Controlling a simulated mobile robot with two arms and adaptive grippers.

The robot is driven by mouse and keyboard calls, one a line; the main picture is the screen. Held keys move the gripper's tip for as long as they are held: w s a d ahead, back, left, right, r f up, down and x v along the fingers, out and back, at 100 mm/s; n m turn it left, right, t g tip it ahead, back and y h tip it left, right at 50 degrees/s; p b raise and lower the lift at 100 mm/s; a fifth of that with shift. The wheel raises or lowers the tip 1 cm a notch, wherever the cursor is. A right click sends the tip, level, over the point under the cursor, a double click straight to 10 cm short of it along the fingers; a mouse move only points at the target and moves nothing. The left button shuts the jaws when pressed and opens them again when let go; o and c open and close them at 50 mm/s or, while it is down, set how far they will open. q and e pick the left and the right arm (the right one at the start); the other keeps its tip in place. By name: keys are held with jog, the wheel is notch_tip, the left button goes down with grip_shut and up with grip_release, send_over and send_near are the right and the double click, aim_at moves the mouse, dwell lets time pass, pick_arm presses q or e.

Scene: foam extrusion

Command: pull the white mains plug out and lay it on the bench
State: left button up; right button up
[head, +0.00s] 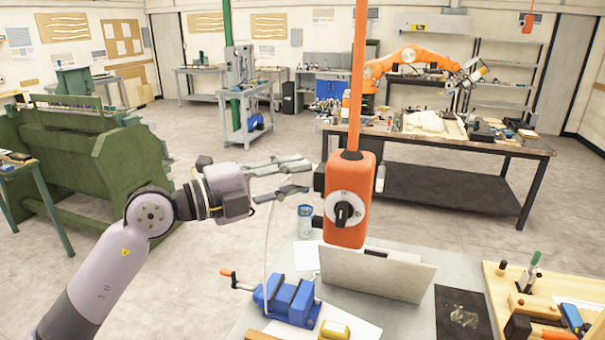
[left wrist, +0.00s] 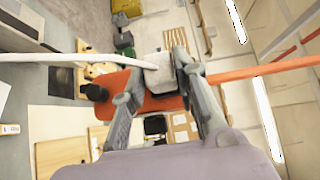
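The white mains plug (left wrist: 158,74) is between the two fingers of my left gripper (left wrist: 160,70) in the left wrist view, and they appear to press on its sides. A white cable (left wrist: 60,60) runs off left from it. In the head view my left gripper (head: 308,175) points at the left side of the hanging orange switch box (head: 346,228), and the cable (head: 267,235) hangs below the fingers. The fingers largely hide the plug there; I cannot tell how far it sits in its socket. The grey bench (head: 455,268) is below. My right gripper is not in view.
A blue vise (head: 290,300), a grey metal panel (head: 375,275) and a can (head: 305,222) stand on the bench under the box. A dark mat (head: 462,318) and a wooden tool tray (head: 495,290) are at the right.

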pick_arm(q)
grip_shut()
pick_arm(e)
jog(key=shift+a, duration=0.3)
pick_arm(q)
jog(key=shift+w+a, duration=0.1)
jog(key=shift+a, duration=0.05)
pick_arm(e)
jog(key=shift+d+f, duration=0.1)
pick_arm(q)
jog(key=shift+w+a+b, duration=0.25)
jog(key=shift+w+a, duration=0.1)
jog(key=shift+a, duration=0.5)
jog(key=shift+w+a+b, duration=0.25)
jog(key=shift+w+a, duration=0.05)
jog(key=shift+a, duration=0.5)
jog(key=shift+w+a+b, duration=0.25)
jog(key=shift+w+a, duration=0.1)
jog(key=shift+a, duration=0.5)
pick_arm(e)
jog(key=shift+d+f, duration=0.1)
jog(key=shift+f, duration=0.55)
